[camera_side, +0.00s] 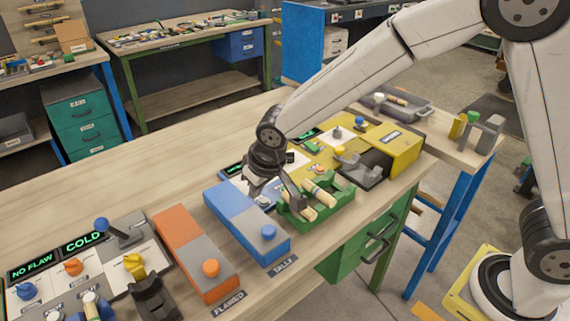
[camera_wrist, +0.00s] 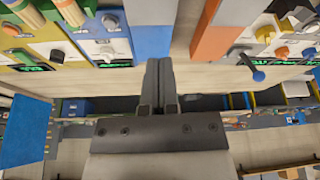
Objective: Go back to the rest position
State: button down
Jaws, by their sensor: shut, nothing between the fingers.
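My gripper (camera_side: 286,196) hangs over the bench beside the green tray, to the right of the blue box. In the wrist view my gripper (camera_wrist: 159,65) has its two dark fingers together, with nothing between them. The green tray (camera_side: 322,214) holds pale turned wood pieces (camera_side: 318,194). My gripper partly hides the tray and the panel behind it; I cannot tell whether the fingers touch the tray.
The blue box (camera_side: 245,222) and the orange box (camera_side: 195,252) stand left of my gripper. A yellow machine (camera_side: 392,146) stands to the right. A lever panel reading COLD (camera_side: 83,242) is at the lower left. The bench top (camera_side: 120,190) behind the boxes is clear.

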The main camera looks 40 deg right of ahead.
jog(key=s+d+f+m+g, duration=0.1)
jog(key=s+d, duration=1.6)
jog(key=shift+d+f+m+h, duration=0.2)
jog(key=shift+d+m+h, duration=0.1)
jog(key=shift+m, duration=0.1)
